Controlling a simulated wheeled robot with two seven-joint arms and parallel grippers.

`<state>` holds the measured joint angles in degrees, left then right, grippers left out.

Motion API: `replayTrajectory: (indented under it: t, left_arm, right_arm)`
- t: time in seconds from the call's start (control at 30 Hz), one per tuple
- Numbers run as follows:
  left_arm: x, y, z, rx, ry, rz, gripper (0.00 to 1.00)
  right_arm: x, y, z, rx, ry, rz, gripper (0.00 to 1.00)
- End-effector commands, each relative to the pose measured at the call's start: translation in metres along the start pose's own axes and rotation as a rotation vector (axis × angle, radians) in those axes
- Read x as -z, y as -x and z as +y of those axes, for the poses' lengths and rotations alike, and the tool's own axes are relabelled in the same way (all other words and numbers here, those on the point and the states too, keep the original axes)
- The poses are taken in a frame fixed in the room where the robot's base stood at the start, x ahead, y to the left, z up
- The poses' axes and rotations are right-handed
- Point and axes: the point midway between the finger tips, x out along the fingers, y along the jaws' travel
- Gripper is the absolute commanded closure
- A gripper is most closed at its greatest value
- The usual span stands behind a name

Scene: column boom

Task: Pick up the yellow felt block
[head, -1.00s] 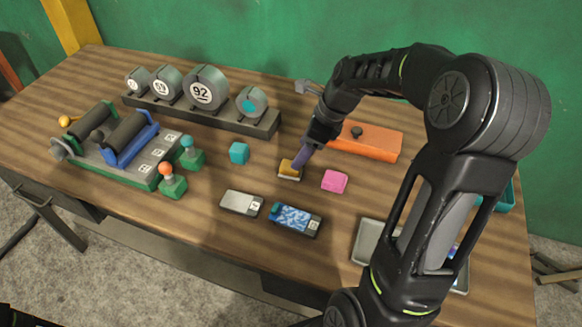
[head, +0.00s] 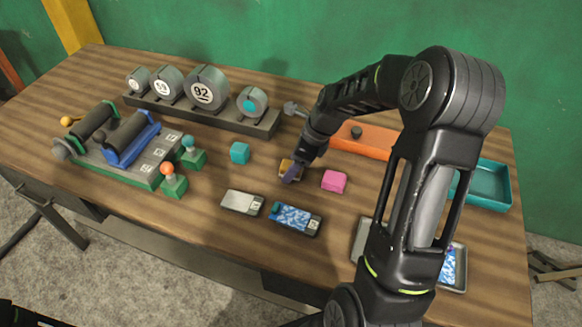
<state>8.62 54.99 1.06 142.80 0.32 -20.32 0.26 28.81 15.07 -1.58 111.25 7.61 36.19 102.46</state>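The yellow felt block (head: 285,164) lies on the wooden table near its middle, between a cyan block and a pink block. It is partly hidden by my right gripper (head: 292,173). My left gripper is not in view.
A cyan block (head: 240,152) and a pink block (head: 334,181) flank the spot. Two flat devices (head: 242,202) (head: 296,218) lie in front. An orange box (head: 366,141), a teal tray (head: 487,185), a roller stand (head: 115,148) and a dial rack (head: 190,112) stand around.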

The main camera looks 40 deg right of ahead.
Motion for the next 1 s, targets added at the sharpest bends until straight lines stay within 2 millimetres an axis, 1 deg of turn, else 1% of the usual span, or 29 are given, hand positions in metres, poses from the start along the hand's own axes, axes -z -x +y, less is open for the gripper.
replayTrajectory:
  t: [0.53, 1.0]
  left_arm:
    - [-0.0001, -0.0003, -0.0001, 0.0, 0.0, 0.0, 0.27]
    - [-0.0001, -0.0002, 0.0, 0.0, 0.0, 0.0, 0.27]
  right_arm:
    - [-0.0001, 0.0003, 0.0, 0.0, 0.0, 0.0, 0.34]
    - [-0.0001, 0.0003, 0.0, 0.0, 0.0, 0.0, 0.72]
